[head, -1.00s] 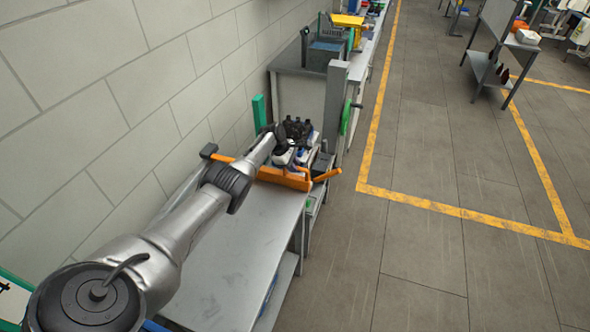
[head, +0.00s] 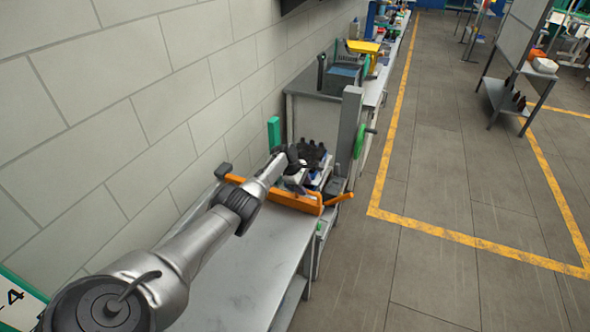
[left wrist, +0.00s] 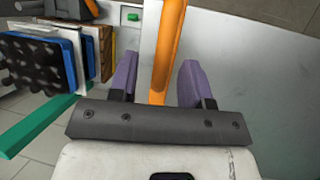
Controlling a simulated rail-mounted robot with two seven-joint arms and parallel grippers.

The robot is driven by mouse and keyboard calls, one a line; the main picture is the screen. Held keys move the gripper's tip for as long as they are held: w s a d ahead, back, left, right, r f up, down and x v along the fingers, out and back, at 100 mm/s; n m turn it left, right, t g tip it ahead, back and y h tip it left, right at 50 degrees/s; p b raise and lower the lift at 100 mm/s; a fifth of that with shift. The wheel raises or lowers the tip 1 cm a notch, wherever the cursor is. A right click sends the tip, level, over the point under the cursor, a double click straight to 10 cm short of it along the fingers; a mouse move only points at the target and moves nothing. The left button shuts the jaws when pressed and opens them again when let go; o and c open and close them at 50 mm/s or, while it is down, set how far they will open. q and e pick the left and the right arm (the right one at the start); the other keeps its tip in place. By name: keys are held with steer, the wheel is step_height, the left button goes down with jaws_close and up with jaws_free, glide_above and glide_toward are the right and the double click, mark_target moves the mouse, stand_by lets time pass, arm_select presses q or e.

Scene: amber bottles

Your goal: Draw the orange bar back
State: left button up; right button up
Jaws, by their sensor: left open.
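The orange bar (head: 296,200) lies across the metal table (head: 232,262) near its far end, with an orange handle (head: 339,198) sticking out at the right. In the left wrist view the bar (left wrist: 169,45) runs away from the camera, between the two purple fingers of my left gripper (left wrist: 158,82). The fingers are open, with a gap visible on each side of the bar. In the head view my left gripper (head: 296,180) is over the bar's far side, partly hidden by my wrist. My right gripper is not in view.
Black bottle-like objects (head: 312,153) stand in a crate just beyond the bar; a stack with blue and black parts (left wrist: 45,62) shows at the left in the wrist view. A green post (head: 274,131) stands by the wall. The near tabletop is clear.

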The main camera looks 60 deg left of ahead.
arm_select(q)
steer(key=p+v, duration=0.3)
steer(key=v, duration=0.9)
steer(key=shift+s, duration=0.1)
stand_by(0.4)
